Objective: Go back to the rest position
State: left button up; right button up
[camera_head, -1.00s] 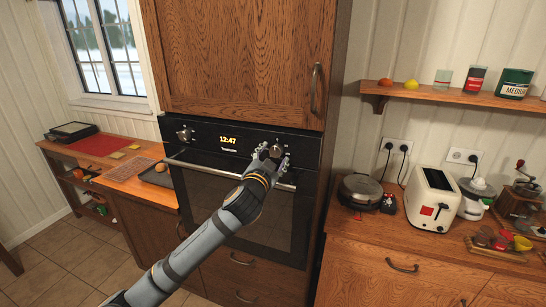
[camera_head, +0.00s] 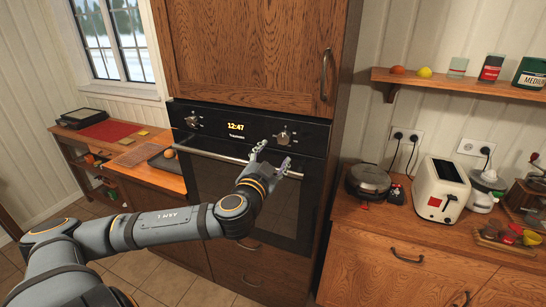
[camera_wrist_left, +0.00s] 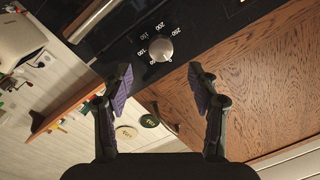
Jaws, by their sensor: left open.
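My left gripper (camera_head: 273,160) is in front of the oven, just below its right knob (camera_head: 284,136). Its two fingers are spread and nothing is between them. In the left wrist view the open fingers (camera_wrist_left: 160,88) frame empty space, with the knob (camera_wrist_left: 161,49) beyond them and apart from them. My right gripper is not in view.
A wooden cabinet (camera_head: 250,60) stands above the oven. On the right counter are a waffle maker (camera_head: 368,178) and a white toaster (camera_head: 438,189). A shelf (camera_head: 450,86) holds jars and tins. At left is a low counter with a dark tray (camera_head: 166,160).

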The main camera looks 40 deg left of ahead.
pick_arm(q)
jog(key=shift+s, duration=0.15)
dwell(0.4)
jog(key=s+f+n+g, duration=0.1)
jog(key=s+f+g, duration=0.35)
jog(key=f, duration=0.65)
jog(key=s+f+n+g, duration=0.2)
jog(key=s+f+g, duration=0.25)
jog(key=f, duration=0.65)
jog(key=s+d+f+m+g+h, duration=0.1)
jog(key=s+d+f+g+h, duration=0.4)
jog(key=s+d+f, duration=0.65)
jog(key=s+a+f+g, duration=0.1)
jog(key=s+a+f, duration=0.1)
jog(key=f, duration=1.2)
jog(key=s+a+f, duration=0.1)
jog(key=a+f, duration=0.1)
jog(key=f, duration=1.2)
jog(key=s+f+g+b, duration=0.1)
jog(key=s+f, duration=1.4)
jog(key=s, duration=0.3)
jog(key=shift+s+a+f+n, duration=0.15)
jog(key=shift+a+f+n, duration=0.1)
jog(key=shift+a+n, duration=0.1)
